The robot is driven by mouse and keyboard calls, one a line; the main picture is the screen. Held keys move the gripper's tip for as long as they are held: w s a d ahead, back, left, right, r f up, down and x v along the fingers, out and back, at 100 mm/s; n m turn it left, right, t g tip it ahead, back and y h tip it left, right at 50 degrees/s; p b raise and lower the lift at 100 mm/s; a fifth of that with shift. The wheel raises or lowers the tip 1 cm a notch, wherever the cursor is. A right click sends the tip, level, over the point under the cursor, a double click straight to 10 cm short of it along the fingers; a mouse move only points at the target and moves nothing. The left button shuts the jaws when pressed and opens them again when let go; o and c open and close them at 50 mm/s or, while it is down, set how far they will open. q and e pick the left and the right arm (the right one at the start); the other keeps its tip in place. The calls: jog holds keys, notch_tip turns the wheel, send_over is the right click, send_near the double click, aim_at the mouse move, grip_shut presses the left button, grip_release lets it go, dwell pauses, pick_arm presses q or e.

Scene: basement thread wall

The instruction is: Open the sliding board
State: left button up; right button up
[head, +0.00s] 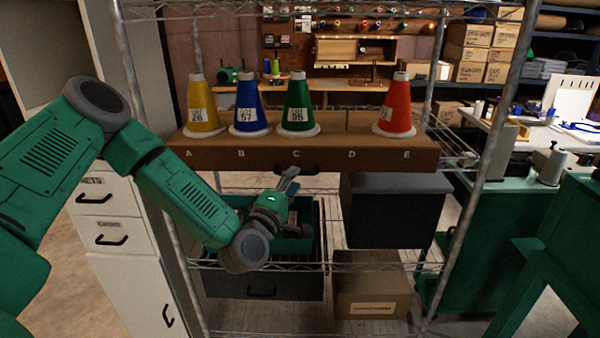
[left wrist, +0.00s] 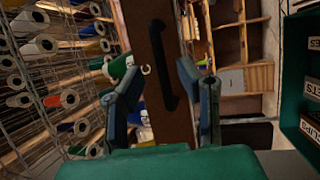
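The sliding board (head: 330,154) is a brown wooden shelf front lettered A to E, set in the wire rack. A dark bar handle (head: 297,168) is on its front near C; it also shows in the left wrist view (left wrist: 161,65). Yellow (head: 203,108), blue (head: 249,108), green (head: 298,106) and red (head: 397,108) thread cones stand on it at A, B, C and E; D is empty. My left gripper (head: 289,178) is just below the handle, fingers open (left wrist: 160,98). The handle appears in line between them, apart from both. My right gripper is out of view.
The wire rack's metal posts (head: 470,170) flank the board. A white drawer cabinet (head: 105,215) stands left. Clear floor is limited.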

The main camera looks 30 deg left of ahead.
pick_arm(q)
jog(key=w+a, duration=0.2)
jog(key=w, duration=0.1)
jog(key=shift+d+r, duration=0.15)
jog(key=shift+d, duration=0.5)
grip_shut()
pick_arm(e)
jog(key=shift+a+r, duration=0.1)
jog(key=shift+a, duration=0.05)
pick_arm(q)
jog(key=shift+a, duration=0.2)
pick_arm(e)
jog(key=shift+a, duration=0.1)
